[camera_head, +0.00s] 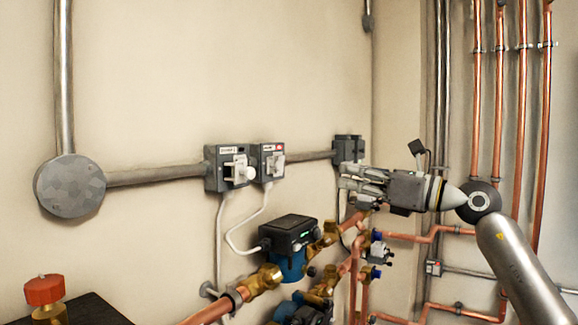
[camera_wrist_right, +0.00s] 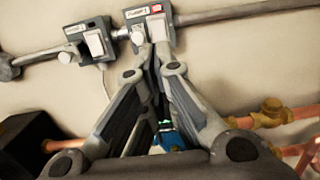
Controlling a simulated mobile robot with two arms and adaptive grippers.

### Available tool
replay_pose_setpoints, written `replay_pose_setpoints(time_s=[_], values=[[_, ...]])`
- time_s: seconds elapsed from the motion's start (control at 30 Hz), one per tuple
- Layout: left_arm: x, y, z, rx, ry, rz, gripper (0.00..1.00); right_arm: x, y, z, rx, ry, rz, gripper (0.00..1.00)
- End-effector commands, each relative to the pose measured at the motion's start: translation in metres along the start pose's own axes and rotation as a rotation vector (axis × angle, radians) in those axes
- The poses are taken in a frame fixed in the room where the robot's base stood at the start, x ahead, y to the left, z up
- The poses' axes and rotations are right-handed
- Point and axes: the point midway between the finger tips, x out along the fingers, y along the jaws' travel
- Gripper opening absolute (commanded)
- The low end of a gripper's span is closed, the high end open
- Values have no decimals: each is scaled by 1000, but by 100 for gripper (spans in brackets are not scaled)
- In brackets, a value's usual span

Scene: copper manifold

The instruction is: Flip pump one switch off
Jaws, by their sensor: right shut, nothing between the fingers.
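Two grey switch boxes sit side by side on the wall. The left box (camera_head: 213,168) has a white lever and a label too small to read surely. The right box (camera_head: 259,152) has a red light and a pale lever; its label looks like "PUMP 1" in the right wrist view (camera_wrist_right: 161,8). The left box also shows there (camera_wrist_right: 92,27). My right gripper (camera_head: 343,182) is shut and empty, to the right of both boxes in the head view. In the wrist view its fingertips (camera_wrist_right: 152,52) overlap the lower part of the red-light box; contact cannot be told. My left gripper is out of view.
A blue pump with a black head (camera_head: 288,232) and brass fittings stand below the boxes. A junction box (camera_head: 349,149) sits on the conduit behind my gripper. Copper pipes (camera_head: 498,90) run up the right. A red-capped valve (camera_head: 44,291) is at lower left.

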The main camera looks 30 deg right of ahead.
Motion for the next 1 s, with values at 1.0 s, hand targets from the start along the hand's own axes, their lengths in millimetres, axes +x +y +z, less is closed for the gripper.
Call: replay_pose_setpoints(time_s=[1.0], values=[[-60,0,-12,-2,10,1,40,135,0,2,4,-1,1,0]])
